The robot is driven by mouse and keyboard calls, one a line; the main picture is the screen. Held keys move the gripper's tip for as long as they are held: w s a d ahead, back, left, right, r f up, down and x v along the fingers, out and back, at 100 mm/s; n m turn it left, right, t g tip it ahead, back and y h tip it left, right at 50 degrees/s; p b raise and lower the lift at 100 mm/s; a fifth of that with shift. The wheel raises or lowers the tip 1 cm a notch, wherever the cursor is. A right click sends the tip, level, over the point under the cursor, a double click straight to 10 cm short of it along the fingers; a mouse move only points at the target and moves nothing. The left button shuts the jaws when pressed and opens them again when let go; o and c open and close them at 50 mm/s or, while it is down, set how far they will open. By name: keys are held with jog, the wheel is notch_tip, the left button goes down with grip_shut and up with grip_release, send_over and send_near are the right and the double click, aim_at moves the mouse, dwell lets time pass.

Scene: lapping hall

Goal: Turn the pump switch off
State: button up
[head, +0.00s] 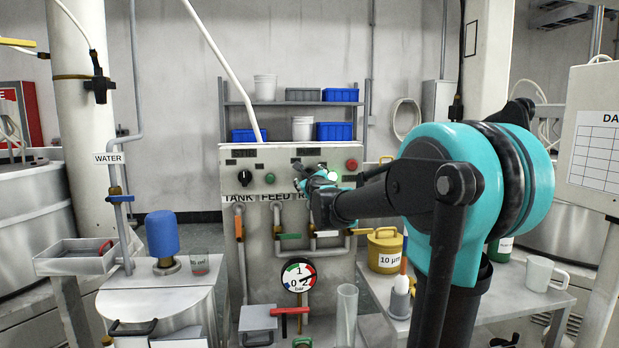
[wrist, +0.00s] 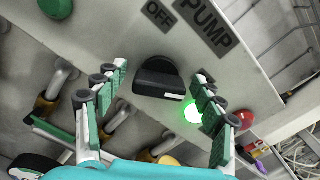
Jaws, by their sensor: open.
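The pump switch (wrist: 158,80) is a black rotary knob on the grey panel in the wrist view, below the OFF and PUMP labels (wrist: 203,25). Its raised bar lies roughly crosswise in that view; I cannot tell which mark it points to. A green lamp (wrist: 193,112) is lit beside it. My gripper (wrist: 160,74) is open, with one finger on each side of the knob; I cannot tell if either touches it. In the head view my gripper (head: 316,181) is at the panel's right half and hides the switch.
The panel (head: 285,160) also carries another black knob (head: 245,178), a green button (head: 270,178) and a red button (head: 351,164). Pipes with coloured valve handles (head: 290,236) and a pressure gauge (head: 298,275) sit below. A yellow pot (head: 385,250) stands right.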

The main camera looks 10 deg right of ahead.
jog(key=shift+c, duration=0.5)
jog(key=c, duration=1.1)
jog(key=shift+o, duration=0.2)
jog(key=shift+n, duration=0.4)
jog(key=n, duration=0.5)
jog(key=shift+f+n, duration=0.1)
jog(key=shift+n, duration=0.2)
jog(key=n, duration=0.5)
jog(key=shift+a, duration=0.1)
jog(key=shift+f+n, duration=0.1)
jog(key=shift+n, duration=0.3)
jog(key=o, duration=1.2)
jog(key=shift+c, duration=0.2)
